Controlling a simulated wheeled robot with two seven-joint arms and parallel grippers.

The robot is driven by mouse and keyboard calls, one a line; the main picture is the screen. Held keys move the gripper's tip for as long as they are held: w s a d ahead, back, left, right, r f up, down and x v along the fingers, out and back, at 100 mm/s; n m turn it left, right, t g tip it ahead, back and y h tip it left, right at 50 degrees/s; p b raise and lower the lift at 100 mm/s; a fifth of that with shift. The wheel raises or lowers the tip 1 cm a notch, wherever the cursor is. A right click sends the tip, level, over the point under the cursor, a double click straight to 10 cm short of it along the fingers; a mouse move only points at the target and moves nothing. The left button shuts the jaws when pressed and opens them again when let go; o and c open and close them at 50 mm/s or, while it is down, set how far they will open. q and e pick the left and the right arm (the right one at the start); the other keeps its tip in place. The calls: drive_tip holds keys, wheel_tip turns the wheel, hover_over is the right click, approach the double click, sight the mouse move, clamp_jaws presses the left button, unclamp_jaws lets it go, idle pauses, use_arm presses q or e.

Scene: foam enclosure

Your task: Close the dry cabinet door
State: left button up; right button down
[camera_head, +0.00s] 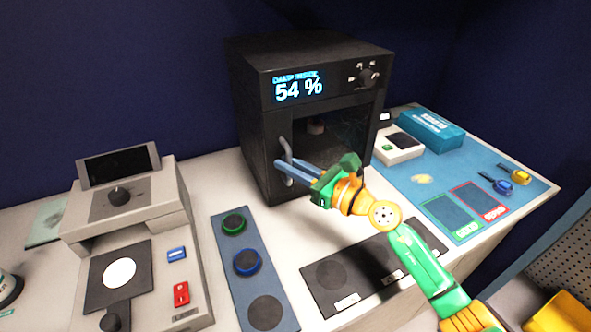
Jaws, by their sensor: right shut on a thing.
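The black dry cabinet (262,100) stands against the back wall, with a lit display (298,87) reading 54 %. Its dark glass door (350,135) faces front; whether the door is flush with the frame or slightly ajar I cannot tell. The grey door handle (286,150) is at the left of the front. My right gripper (284,168) is shut on the handle, its blue-grey fingers around the lower part. My left gripper is not in view.
A grey instrument (130,205) stands at left. A blue strip with round pads (228,277) and a black strip (340,285) lie in front of the cabinet. At right, a blue mat (425,185) holds a teal box (430,128), a white device (398,148) and small tools.

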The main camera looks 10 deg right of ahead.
drive_tip(key=shift+r, duration=0.2)
drive_tip(key=c, duration=0.9)
unclamp_jaws()
drive_tip(key=shift+w+a, duration=0.1)
drive_tip(key=shift+a, duration=0.1)
drive_tip(key=b+v, duration=0.1)
drive_tip(key=v, duration=0.6)
